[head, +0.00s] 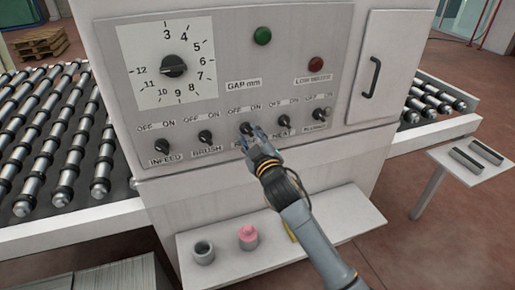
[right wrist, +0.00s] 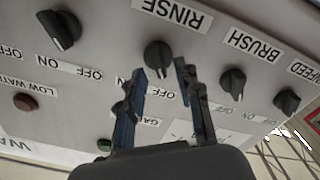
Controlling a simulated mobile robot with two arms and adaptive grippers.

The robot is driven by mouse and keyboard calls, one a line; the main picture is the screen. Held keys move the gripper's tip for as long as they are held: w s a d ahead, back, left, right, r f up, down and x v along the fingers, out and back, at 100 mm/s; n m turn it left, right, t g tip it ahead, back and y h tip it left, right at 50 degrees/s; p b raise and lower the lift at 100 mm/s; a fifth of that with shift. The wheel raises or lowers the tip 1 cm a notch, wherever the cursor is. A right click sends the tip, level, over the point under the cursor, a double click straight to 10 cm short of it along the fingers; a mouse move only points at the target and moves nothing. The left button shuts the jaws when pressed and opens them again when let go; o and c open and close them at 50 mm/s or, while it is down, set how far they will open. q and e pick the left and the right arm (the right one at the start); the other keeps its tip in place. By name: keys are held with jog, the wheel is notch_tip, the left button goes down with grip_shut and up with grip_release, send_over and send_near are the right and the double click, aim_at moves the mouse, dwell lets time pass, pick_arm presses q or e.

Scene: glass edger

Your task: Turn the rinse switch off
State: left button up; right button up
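The rinse switch is a black rotary knob (head: 246,127) in the middle of the lower row on the grey control panel, under OFF and ON labels. Its RINSE label shows upside down in the right wrist view, beside the knob (right wrist: 158,54). My right gripper (head: 249,134) is at this knob, its fingers pointing at the panel. In the right wrist view the gripper (right wrist: 161,68) is open, with one fingertip to each side of the knob and a gap visible. Contact cannot be told. My left gripper is not in view.
Below the panel, a white shelf (head: 335,229) holds a grey cup (head: 203,252) and a pink-topped container (head: 248,237). Roller conveyors (head: 45,150) stand at the sides.

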jog(key=v, duration=1)
jog(key=shift+s+d, duration=0.15)
jog(key=shift+s, duration=0.2)
